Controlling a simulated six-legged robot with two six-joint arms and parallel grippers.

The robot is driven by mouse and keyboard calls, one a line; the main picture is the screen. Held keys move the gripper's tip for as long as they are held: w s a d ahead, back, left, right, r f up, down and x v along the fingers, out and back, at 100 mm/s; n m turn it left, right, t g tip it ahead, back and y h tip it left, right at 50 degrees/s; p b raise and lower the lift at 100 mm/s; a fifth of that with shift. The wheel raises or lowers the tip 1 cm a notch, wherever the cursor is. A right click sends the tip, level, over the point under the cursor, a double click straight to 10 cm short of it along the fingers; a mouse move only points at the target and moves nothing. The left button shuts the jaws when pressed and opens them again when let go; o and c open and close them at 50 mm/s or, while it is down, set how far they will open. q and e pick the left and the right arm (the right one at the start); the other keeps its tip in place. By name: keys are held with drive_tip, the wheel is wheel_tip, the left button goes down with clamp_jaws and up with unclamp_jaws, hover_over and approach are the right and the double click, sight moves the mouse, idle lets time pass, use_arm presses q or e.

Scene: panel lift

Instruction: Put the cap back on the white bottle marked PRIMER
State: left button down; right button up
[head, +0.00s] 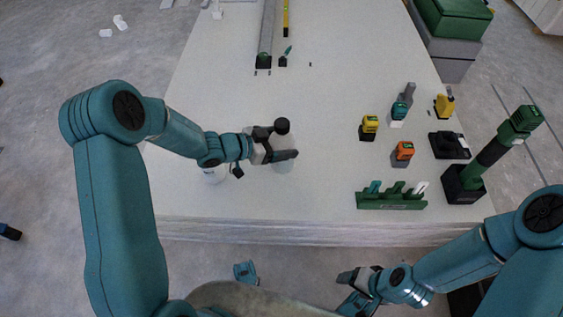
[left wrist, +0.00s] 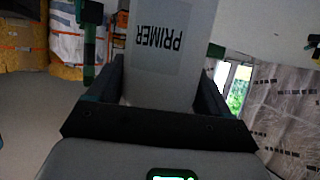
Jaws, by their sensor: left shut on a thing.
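The white bottle marked PRIMER (left wrist: 168,50) is between the fingers of my left gripper (head: 283,156), which is shut on its body. In the left wrist view the label reads upside down. In the head view part of the white bottle (head: 281,168) shows around the dark fingers.
A pale object (head: 215,174) is partly hidden under my left arm. On the right of the white table (head: 240,200) are a green rack (head: 391,202), an orange tool (head: 404,151), a yellow tool (head: 369,124) and a black-and-green post (head: 492,150). The table's middle is mostly clear.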

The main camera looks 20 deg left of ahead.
use_arm(q)
drive_tip(key=shift+f, duration=1.3)
drive_tip(key=shift+f+b, duration=1.1)
drive_tip(key=shift+f, duration=1.05)
